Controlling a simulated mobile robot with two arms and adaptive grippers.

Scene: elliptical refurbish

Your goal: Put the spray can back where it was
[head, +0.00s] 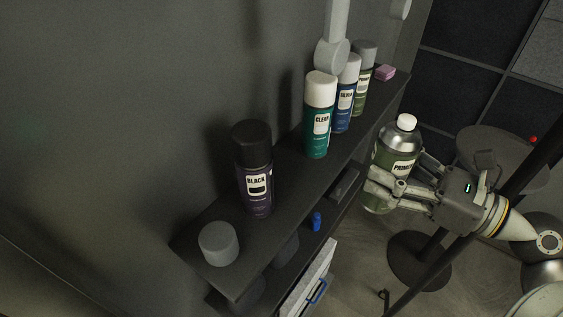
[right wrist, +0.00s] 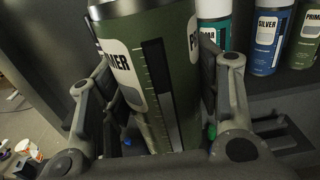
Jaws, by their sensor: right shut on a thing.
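A green PRIMER spray can (head: 398,150) with a white nozzle top is held upright in my right gripper (head: 380,188), to the right of the dark shelf (head: 285,195) and clear of it. In the right wrist view the fingers (right wrist: 150,110) close on both sides of the green can (right wrist: 165,65). On the shelf top stand a BLACK can (head: 255,180), a CLEAR can (head: 319,118), a SILVER can (head: 346,95) and another green can (head: 364,85) with a grey cap. My left gripper is not in view.
A grey cylinder like a cap (head: 218,243) stands at the shelf's near end. A pink block (head: 385,72) lies at the far end. A small blue object (head: 316,221) is on a lower level. Bare shelf top lies between the BLACK and CLEAR cans. A round table (head: 500,150) stands at right.

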